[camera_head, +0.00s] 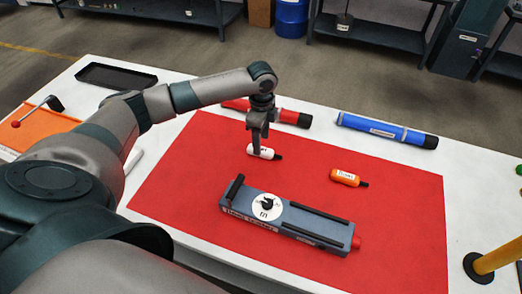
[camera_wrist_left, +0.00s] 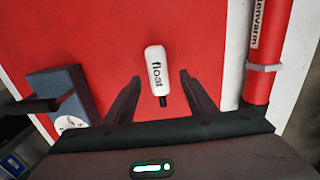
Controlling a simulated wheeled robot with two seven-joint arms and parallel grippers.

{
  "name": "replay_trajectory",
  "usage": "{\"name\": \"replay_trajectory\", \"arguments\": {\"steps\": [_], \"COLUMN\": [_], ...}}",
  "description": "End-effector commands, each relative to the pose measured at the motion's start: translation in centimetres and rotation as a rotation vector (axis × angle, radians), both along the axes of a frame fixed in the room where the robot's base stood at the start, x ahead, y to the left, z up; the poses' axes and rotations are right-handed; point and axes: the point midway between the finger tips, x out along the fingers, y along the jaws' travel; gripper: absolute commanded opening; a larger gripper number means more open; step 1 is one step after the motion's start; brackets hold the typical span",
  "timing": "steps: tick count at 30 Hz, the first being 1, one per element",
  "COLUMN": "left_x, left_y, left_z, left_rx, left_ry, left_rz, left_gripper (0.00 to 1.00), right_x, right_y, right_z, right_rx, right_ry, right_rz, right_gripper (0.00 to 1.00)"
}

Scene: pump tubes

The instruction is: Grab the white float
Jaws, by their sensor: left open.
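The white float (camera_head: 262,152) is a small white bottle shape with a black tip, lying on the red mat (camera_head: 190,190). It also shows in the left wrist view (camera_wrist_left: 155,68), marked "float", with its black tip toward the gripper. My left gripper (camera_head: 257,146) points down right over the float in the head view. In the left wrist view its fingers (camera_wrist_left: 158,88) are open, one on each side of the float's lower part, with gaps to both. I cannot tell exactly how high the fingers are above the mat. My right gripper is not in view.
A grey device with a round white dial (camera_head: 230,210) lies in front of the float. An orange bottle (camera_head: 344,177) lies to the right. A red tube (camera_head: 290,117) and a blue tube (camera_head: 380,130) lie behind.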

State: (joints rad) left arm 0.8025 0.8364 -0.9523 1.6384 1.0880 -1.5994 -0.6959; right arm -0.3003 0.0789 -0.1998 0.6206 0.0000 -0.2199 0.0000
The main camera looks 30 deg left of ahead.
Motion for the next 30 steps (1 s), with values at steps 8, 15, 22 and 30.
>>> {"name": "replay_trajectory", "arguments": {"steps": [8,15,22,30], "left_x": [-0.4,-0.3,-0.3,-0.3], "left_y": [-0.1,-0.1,-0.1,-0.1], "left_z": [-3.1,-3.9,-3.8,-3.8], "left_rx": [0.001,0.001,0.001,0.001], "left_ry": [0.001,-0.002,-0.002,-0.001], "left_rz": [0.001,-0.001,-0.001,-0.001], "left_gripper": [0.50,0.50,0.50,0.09], "right_x": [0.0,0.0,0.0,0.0], "right_y": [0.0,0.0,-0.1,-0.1], "right_z": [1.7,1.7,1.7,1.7], "right_rx": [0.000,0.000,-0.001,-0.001], "right_ry": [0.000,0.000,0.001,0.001], "right_rz": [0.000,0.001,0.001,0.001], "right_gripper": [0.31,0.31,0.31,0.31]}}
